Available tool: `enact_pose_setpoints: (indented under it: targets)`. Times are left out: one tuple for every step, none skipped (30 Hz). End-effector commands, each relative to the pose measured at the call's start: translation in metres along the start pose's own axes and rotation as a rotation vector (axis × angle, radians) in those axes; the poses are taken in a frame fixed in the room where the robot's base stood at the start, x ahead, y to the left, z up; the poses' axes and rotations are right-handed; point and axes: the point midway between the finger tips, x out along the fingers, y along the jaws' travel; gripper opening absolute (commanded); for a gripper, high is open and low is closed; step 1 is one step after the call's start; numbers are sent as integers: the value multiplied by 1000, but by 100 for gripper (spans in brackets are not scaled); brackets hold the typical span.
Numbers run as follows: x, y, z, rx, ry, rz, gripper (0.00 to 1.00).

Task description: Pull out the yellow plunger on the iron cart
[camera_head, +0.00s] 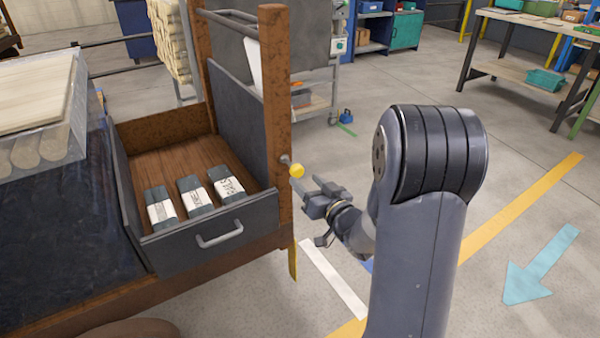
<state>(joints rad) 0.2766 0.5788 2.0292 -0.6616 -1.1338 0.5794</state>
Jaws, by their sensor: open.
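The yellow plunger (296,170) is a small round knob on a short metal stem. It sticks out from the right side of the rusty upright post of the iron cart (274,110). My gripper (312,187) is open, with its fingers pointing left toward the post. The fingertips are close to the knob, just below and right of it in the picture. Nothing shows between the fingers. I cannot tell the exact gap in depth between fingers and knob.
A grey drawer (205,240) on the cart holds dark blocks with white labels (193,192). A clear bin of wood pieces (40,115) is at left. A yellow strap (292,262) hangs below the post. Floor right of my arm is open; a workbench (530,75) stands at the back right.

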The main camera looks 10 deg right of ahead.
Motion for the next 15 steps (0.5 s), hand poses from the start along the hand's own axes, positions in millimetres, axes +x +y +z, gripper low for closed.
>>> enact_pose_setpoints:
  targets:
    - [-12,1,-2,2,0,5,53]
    - [-18,1,-2,2,-1,5,53]
    - [-25,1,-2,2,-1,4,53]
    - [-30,1,-1,2,-1,4,53]
    - [-34,1,-1,1,0,4,53]
    - [-40,1,-1,1,-1,4,53]
    - [-43,1,-1,0,-1,4,53]
    - [-46,1,-1,0,0,3,53]
    - [-49,1,-1,0,0,2,53]
    - [-51,1,0,1,0,3,53]
    - [-52,1,0,1,0,2,53]
    - [-53,1,0,0,0,2,53]
    - [-54,0,0,0,0,1,53]
    - [-54,0,0,0,0,1,53]
    - [-54,0,0,0,0,0,53]
